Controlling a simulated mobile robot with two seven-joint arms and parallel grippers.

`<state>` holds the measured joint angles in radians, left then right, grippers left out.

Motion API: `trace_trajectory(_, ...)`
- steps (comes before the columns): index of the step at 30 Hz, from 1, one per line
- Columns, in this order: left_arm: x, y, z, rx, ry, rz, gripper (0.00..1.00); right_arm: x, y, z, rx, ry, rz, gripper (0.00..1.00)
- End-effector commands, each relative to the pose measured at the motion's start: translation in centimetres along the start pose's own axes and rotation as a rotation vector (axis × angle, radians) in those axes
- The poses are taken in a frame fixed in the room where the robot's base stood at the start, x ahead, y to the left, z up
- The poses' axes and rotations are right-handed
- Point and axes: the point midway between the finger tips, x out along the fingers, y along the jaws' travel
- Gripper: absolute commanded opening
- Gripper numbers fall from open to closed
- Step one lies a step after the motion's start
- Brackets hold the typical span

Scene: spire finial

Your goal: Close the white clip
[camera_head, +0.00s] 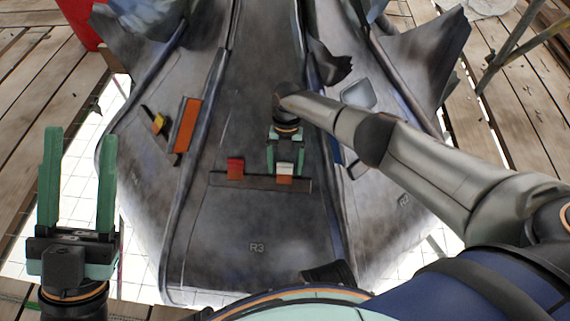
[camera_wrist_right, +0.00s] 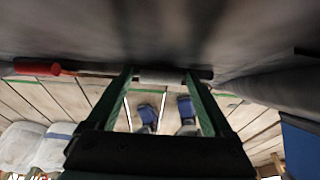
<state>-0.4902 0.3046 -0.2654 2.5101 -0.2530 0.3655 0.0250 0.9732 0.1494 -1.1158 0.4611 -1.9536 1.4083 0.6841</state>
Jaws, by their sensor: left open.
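The white clip (camera_head: 285,168) sits at the right end of a dark bar (camera_head: 260,182) on the grey spire panel. A red-orange part (camera_head: 284,180) shows just below its white part. My right gripper (camera_head: 285,172) reaches down over it, one finger on each side. Its fingers look spread wider than the clip. In the right wrist view the fingers (camera_wrist_right: 158,76) stand apart, with a pale piece (camera_wrist_right: 162,76) between them; contact is unclear. My left gripper (camera_head: 79,135) is open and empty at the far left, away from the clip.
A red clip (camera_head: 235,168) sits on the same bar to the left; a red piece (camera_wrist_right: 37,68) shows in the right wrist view. An orange panel (camera_head: 188,125) and a yellow clip (camera_head: 159,123) lie further left. Raised ribs (camera_head: 205,130) run along the panel.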

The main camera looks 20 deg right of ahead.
Motion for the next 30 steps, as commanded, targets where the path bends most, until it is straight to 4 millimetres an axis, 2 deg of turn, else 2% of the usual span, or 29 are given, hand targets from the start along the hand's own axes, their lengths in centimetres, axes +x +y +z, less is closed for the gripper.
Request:
trace_trajectory(7, 0.1, 0.0, -0.1, 0.000, 0.000, 0.000, 0.50, -0.1, 0.0, -0.1, 0.000, 0.001, 0.000, 0.86)
trace_trajectory(10, 0.3, -0.2, -0.3, -0.001, 0.000, -0.001, 0.50, -0.9, 0.0, -0.1, 0.000, 0.000, 0.000, 0.86)
trace_trajectory(14, 1.1, -0.7, -1.2, -0.008, 0.004, -0.005, 0.50, -3.1, 0.0, -0.1, 0.001, 0.000, 0.000, 0.86)
trace_trajectory(24, 2.8, -2.2, -3.4, -0.025, 0.027, -0.022, 0.50, -10.3, 0.0, 0.0, 0.001, -0.002, 0.000, 0.86)
trace_trajectory(30, 3.1, -2.4, -3.8, -0.028, 0.032, -0.019, 0.50, -12.2, 0.0, 0.0, 0.000, 0.000, 0.000, 0.86)
